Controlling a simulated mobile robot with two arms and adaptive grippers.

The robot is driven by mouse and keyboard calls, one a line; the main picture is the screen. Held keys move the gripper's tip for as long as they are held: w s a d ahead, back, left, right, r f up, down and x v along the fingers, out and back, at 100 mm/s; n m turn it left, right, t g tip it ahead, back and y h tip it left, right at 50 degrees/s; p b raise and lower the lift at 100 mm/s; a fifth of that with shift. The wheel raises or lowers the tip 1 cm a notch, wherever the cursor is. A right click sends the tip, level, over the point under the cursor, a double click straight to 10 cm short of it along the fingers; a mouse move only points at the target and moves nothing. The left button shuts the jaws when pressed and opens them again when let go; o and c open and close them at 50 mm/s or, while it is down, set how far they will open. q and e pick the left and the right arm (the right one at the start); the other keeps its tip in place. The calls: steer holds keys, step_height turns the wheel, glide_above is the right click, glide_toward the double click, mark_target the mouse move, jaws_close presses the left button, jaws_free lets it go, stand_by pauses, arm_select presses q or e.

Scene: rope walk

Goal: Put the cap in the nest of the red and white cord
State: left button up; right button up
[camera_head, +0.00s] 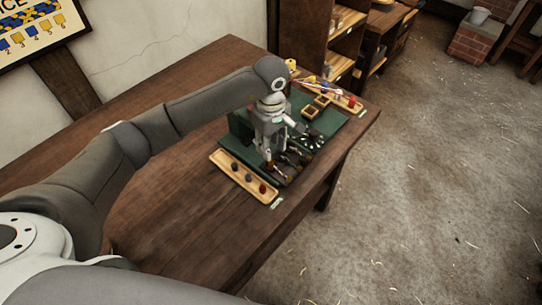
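My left gripper (290,150) reaches over the green work board (331,124) on the table. Its two fingers look spread apart, and I see nothing held between them. A light wooden tray (221,157) in front of the board holds small round pieces: two dark ones, and a red one (262,188) at its near end. I cannot tell whether any of these is the cap. Colored cords (325,86) fan out at the board's far side; a red and white one is too small to single out. Small square wooden frames (310,111) lie near them. My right gripper is out of view.
The brown wooden table (190,205) has bare room on its left and near part. A second light tray (351,104) lies at the far edge. Shelves (303,30) stand behind the table. The floor on the right is open, with scattered straw.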

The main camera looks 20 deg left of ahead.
arm_select(q)
step_height(320, 180, up, 7)
steer(key=b, duration=0.1)
